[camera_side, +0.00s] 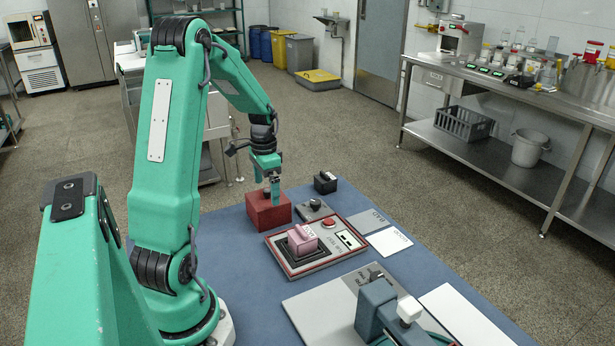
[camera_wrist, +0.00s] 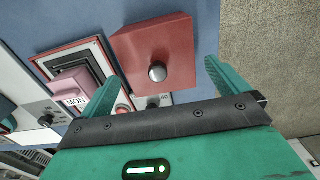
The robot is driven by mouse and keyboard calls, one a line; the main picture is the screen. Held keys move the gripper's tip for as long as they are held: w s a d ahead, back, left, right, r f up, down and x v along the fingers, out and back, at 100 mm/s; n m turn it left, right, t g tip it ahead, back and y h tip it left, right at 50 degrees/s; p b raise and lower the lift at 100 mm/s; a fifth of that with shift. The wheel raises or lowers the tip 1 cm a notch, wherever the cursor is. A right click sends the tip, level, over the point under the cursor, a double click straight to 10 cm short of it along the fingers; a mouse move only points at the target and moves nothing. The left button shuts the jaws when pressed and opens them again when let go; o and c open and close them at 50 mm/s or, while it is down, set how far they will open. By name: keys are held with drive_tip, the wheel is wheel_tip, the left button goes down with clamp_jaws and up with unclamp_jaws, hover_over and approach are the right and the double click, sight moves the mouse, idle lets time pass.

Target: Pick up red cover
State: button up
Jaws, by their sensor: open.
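The red cover (camera_side: 268,212) is a square red block with a round metal knob on top. It sits on the blue table top near its far left edge. In the wrist view the red cover (camera_wrist: 165,35) shows from above, with its knob (camera_wrist: 157,72) facing the camera. My gripper (camera_side: 268,188) is right above the cover, pointing down. In the wrist view the fingers of my gripper (camera_wrist: 160,76) are spread, one on each side of the knob, with a gap on both sides. The jaws hold nothing.
A red-edged panel (camera_side: 273,245) with a pink block marked MON (camera_side: 302,240) and a red button (camera_side: 329,223) lies just right of the cover. A small black block (camera_side: 325,183) and a dark knob (camera_side: 315,204) stand near. Blue table surface (camera_side: 232,240) is clear left of the panel.

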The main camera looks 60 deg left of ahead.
drive_tip(key=shift+f, duration=0.45)
drive_tip(key=shift+d+f, duration=0.1)
drive_tip(key=shift+f, duration=2.5)
drive_tip(key=c, duration=0.7)
drive_tip(key=shift+r, duration=0.2)
